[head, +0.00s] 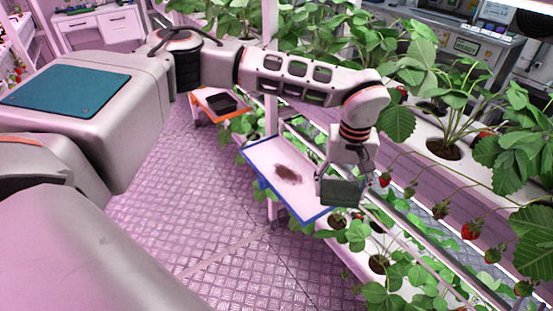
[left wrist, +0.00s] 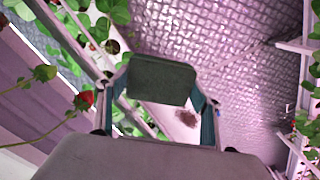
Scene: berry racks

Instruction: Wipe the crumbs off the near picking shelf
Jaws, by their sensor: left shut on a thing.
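The near picking shelf (head: 262,152) is a pale tray-like board with a blue edge, fixed at the front of the berry rack. A patch of dark brown crumbs (head: 288,174) lies near its middle. My left gripper (head: 338,180) is over the shelf's right end, shut on a dark green sponge-like block (head: 341,192). In the left wrist view the block (left wrist: 162,80) sits between the fingers, and the crumbs (left wrist: 187,118) show beyond it to the lower right. I cannot tell whether the block touches the shelf. My right gripper is not in view.
Strawberry plants (head: 440,110) with hanging red berries (head: 470,231) crowd the rack right of the gripper. An orange-edged shelf (head: 205,115) with a black tray (head: 222,103) stands farther back. The patterned metal floor (head: 190,190) left of the shelf is clear.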

